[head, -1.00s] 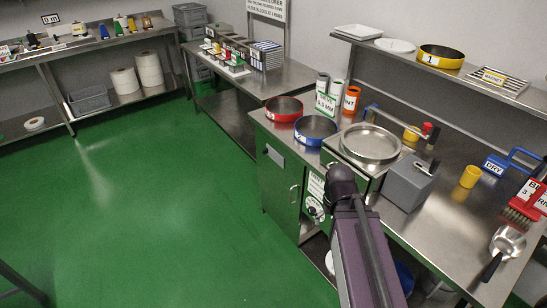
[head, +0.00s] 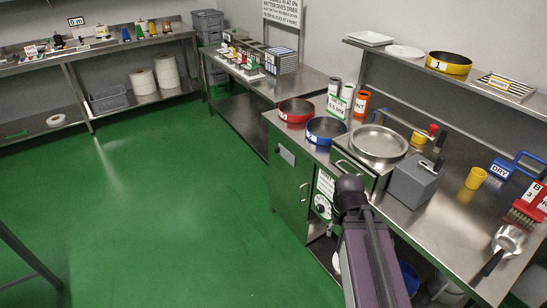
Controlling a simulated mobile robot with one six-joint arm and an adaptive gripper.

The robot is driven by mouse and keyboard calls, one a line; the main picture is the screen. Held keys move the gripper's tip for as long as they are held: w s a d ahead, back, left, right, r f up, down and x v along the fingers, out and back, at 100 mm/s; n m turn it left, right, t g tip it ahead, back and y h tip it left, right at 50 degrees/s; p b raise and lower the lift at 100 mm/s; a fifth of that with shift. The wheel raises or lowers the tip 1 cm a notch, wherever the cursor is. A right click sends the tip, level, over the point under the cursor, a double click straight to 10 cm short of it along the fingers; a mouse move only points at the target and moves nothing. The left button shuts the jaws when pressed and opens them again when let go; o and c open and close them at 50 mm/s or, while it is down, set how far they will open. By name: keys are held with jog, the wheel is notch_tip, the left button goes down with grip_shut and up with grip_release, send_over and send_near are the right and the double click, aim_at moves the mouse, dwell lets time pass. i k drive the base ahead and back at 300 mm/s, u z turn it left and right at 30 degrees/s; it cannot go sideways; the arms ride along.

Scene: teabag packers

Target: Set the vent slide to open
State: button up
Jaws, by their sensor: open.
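The steel cabinet (head: 289,200) under the bench shows its front in the head view. A small grey plate (head: 286,154) sits high on its door; I cannot tell whether this is the vent slide. A white label panel (head: 325,185) and a round white dial (head: 321,207) are further right, beside my arm. No slide position can be read at this size. My purple arm rises from the bottom edge, its dark rounded joint in front of the cabinet's right part. My gripper is not visible in this view, and my arm hides part of the cabinet front.
On the bench stand a red-rimmed sieve (head: 297,111), a blue-rimmed sieve (head: 326,131), a round steel pan (head: 379,144), a grey box (head: 414,181), a yellow cup (head: 476,178) and a scoop (head: 509,240). The green floor (head: 180,220) at left is clear.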

aim_at(288, 156)
jog(key=k, duration=1.1)
jog(key=u, duration=0.6)
jog(key=i, duration=2.45)
jog(key=z, duration=0.6)
